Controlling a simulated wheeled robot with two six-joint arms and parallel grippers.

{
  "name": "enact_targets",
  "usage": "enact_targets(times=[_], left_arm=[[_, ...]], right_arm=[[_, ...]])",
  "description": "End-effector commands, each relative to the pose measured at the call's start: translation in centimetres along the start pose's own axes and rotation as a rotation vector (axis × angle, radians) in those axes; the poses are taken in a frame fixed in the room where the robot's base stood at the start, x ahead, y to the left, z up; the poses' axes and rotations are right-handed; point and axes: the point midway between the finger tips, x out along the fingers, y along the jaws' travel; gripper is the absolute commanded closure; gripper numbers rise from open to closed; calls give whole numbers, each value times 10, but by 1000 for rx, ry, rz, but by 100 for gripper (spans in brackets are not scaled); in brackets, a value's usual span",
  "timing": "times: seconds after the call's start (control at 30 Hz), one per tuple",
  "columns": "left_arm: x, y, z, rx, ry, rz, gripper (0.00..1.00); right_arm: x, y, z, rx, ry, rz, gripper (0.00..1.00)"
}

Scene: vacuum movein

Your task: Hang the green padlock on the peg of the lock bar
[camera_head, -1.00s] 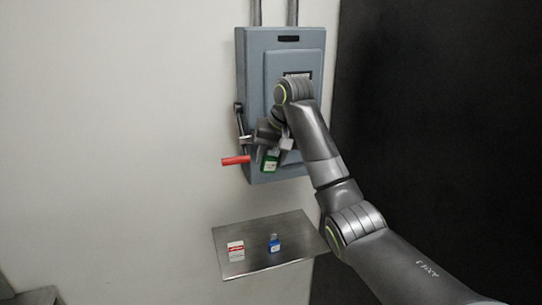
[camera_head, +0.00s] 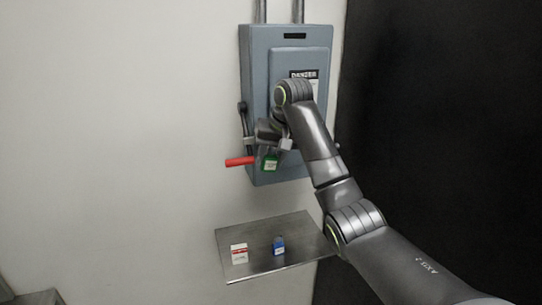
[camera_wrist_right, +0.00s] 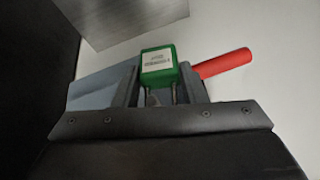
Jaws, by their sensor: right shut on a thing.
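The green padlock (camera_head: 270,162) with a pale label is at the front of the grey electrical box (camera_head: 258,60), near its lower left part. My right gripper (camera_head: 272,144) is shut on it. In the right wrist view the padlock (camera_wrist_right: 160,66) sits between the two fingers (camera_wrist_right: 155,90), with its two shackle legs pointing toward the gripper's base. The red handle (camera_head: 240,161) sticks out left of the box, close to the padlock; it also shows in the right wrist view (camera_wrist_right: 222,64). I cannot make out the lock bar's peg; the gripper and arm hide that area. My left gripper is not in view.
A metal shelf (camera_head: 300,238) below the box holds a blue padlock (camera_head: 279,245) and a red-and-white tag or box (camera_head: 239,254). A dark panel (camera_head: 440,120) stands on the right. The wall at left is bare.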

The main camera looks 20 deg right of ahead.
Motion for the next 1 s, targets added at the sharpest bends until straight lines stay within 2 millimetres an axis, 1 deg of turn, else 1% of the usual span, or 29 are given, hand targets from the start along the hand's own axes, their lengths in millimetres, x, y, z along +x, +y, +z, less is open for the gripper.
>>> enact_targets(times=[0.4,0.43,0.6,0.63,0.87,1.0], left_arm=[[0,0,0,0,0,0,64],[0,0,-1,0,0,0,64],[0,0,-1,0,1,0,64],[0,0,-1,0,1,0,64],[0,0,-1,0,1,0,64],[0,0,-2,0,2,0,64]], right_arm=[[0,0,0,0,1,0,86],[0,0,0,0,1,0,61],[0,0,0,0,1,0,38],[0,0,0,0,0,0,36],[0,0,0,0,0,0,36],[-6,-1,-3,-1,1,0,36]])
